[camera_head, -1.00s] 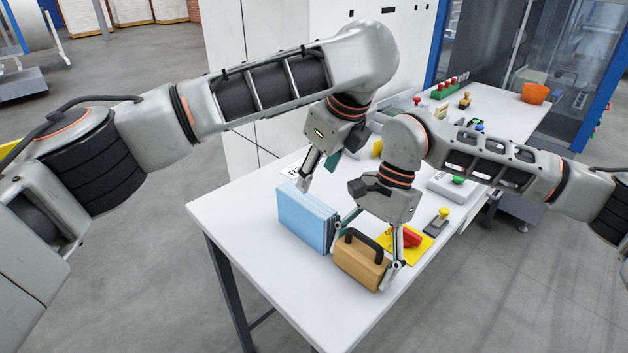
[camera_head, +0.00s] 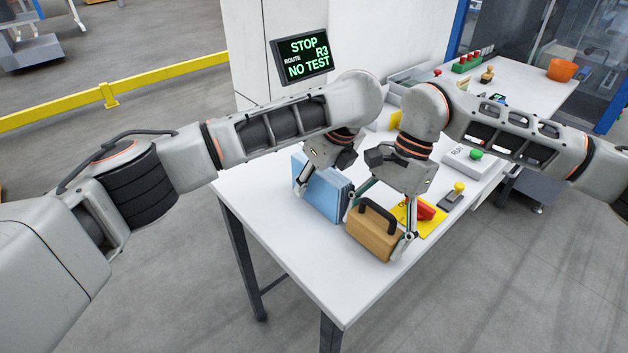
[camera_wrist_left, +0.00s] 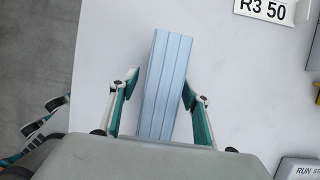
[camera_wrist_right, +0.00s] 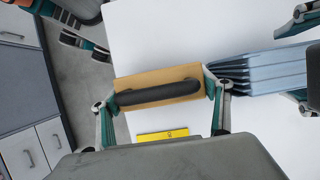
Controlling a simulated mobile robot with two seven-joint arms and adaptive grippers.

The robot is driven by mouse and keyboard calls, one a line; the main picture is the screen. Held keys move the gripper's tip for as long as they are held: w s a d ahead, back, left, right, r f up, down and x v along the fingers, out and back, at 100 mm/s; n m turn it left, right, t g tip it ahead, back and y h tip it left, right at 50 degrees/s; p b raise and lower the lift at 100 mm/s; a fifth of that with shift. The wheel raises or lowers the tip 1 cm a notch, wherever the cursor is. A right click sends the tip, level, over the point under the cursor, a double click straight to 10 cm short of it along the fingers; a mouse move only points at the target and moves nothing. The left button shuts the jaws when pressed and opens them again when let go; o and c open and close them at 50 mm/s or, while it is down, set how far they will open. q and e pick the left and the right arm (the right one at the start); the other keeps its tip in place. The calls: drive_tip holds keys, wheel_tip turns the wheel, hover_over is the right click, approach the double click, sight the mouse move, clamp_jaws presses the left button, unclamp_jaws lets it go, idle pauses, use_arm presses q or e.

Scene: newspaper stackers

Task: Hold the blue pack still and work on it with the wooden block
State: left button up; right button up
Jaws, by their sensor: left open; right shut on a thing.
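The blue pack (camera_head: 326,192) is a stack of light blue folded sheets standing upright on the white table. My left gripper (camera_wrist_left: 160,84) is open, with one finger on each side of the pack; the left wrist view shows a gap at the left finger, and the right finger is close to the pack. The wooden block (camera_head: 372,240), tan with a black handle, is just right of the pack. My right gripper (camera_wrist_right: 158,98) is shut on the wooden block, one finger at each end. I cannot tell whether the block touches the table.
A yellow plate (camera_head: 424,224) with a red part lies behind the block. A yellow-knobbed device (camera_head: 454,196) and a green-button box (camera_head: 472,158) are further right. A screen (camera_head: 304,58) reads STOP, ROUTE R3, NO TEST. The table's front left is clear.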

use_arm(q)
drive_tip(key=shift+w+a+f, duration=0.1)
drive_tip(key=shift+f, duration=0.2)
clamp_jaws()
use_arm(e)
drive_tip(key=shift+w+a, duration=0.3)
drive_tip(key=shift+w, duration=0.1)
idle(0.9)
use_arm(q)
drive_tip(key=shift+d, duration=0.2)
use_arm(e)
drive_tip(key=shift+w, duration=0.15)
idle(0.5)
use_arm(q)
drive_tip(key=shift+a, duration=0.2)
use_arm(e)
drive_tip(key=shift+s+d, duration=0.55)
drive_tip(key=shift+s, duration=0.2)
drive_tip(key=shift+s+d, duration=0.5)
drive_tip(key=shift+s, duration=0.25)
drive_tip(key=shift+r, duration=0.15)
